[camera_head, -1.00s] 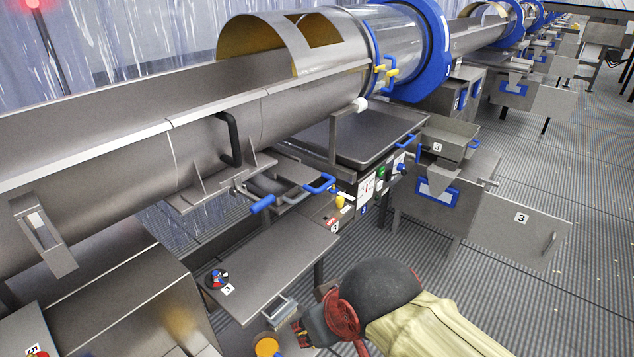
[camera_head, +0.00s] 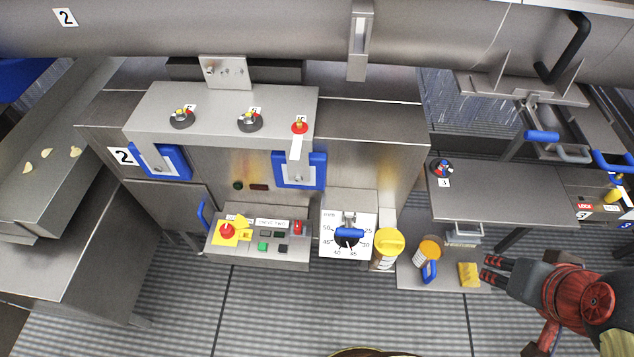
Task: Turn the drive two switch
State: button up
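A sloped control panel (camera_head: 262,238) with a label that seems to read "DRIVE TWO" (camera_head: 272,223) is at the lower middle-left. It carries a red knob on a yellow plate (camera_head: 228,230), a small red switch (camera_head: 297,227), and green and black buttons. I cannot tell from the picture which control is the drive two switch.
A white dial with a blue handle (camera_head: 349,233) stands right of the panel. A yellow-lidded jar (camera_head: 388,248), an orange-topped container (camera_head: 428,252) and a yellow block (camera_head: 468,274) stand between it and my gripper. A steel table (camera_head: 500,195) is behind my gripper. Grated floor lies in front.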

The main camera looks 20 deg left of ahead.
aim_at(227, 231)
jog(key=u, duration=2.1)
jog(key=i+l+u, duration=0.2)
jog(key=i, duration=0.15)
jog(key=i+l+u, duration=0.15)
jog(key=i+l, duration=0.1)
jog(key=i, duration=0.1)
